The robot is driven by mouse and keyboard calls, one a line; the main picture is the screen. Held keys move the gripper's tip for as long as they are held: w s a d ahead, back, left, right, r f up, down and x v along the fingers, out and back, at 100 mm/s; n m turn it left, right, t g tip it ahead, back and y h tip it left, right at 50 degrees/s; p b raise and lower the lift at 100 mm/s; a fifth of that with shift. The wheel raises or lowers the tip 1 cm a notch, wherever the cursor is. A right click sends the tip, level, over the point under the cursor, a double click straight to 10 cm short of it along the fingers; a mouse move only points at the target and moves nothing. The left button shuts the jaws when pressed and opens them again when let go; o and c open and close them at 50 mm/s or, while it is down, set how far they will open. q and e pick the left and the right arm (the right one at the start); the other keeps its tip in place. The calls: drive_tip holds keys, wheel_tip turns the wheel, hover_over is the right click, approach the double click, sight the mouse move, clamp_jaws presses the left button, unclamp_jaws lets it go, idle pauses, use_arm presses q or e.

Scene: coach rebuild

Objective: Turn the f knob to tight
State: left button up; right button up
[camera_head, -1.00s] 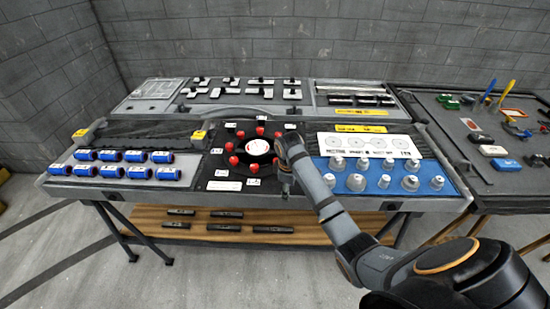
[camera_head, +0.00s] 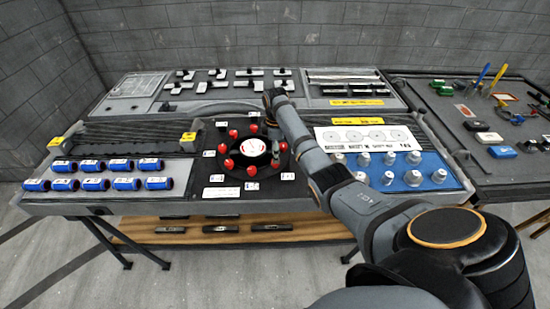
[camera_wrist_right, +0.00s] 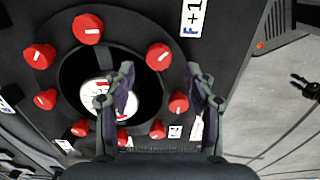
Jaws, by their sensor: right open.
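A ring of several red knobs with white marks surrounds a round white-and-red centre disc (camera_head: 252,147) on a black panel. In the right wrist view, one red knob (camera_wrist_right: 158,57) lies just beyond the gap between my fingers, and another (camera_wrist_right: 179,102) is near the right finger. A white label reading "F+1" (camera_wrist_right: 190,18) sits beside the ring at the upper right. My right gripper (camera_wrist_right: 160,78) is open and empty above the ring's edge. In the head view its wrist (camera_head: 274,98) covers the far right of the ring. My left gripper is not in view.
Blue cylinders (camera_head: 125,184) lie at the left of the bench. Silver pegs (camera_head: 413,178) stand on a blue mat (camera_head: 352,190) to the right. Another table with tools (camera_head: 503,151) stands at the far right.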

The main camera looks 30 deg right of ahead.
wheel_tip(320, 180, down, 4)
drive_tip(key=shift+f, duration=0.2)
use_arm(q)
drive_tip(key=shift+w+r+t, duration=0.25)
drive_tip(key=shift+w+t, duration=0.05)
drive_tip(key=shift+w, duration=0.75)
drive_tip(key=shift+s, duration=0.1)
use_arm(e)
drive_tip(key=c, duration=1.1)
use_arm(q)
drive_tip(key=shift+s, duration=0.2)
use_arm(e)
drive_tip(key=shift+c, duration=0.2)
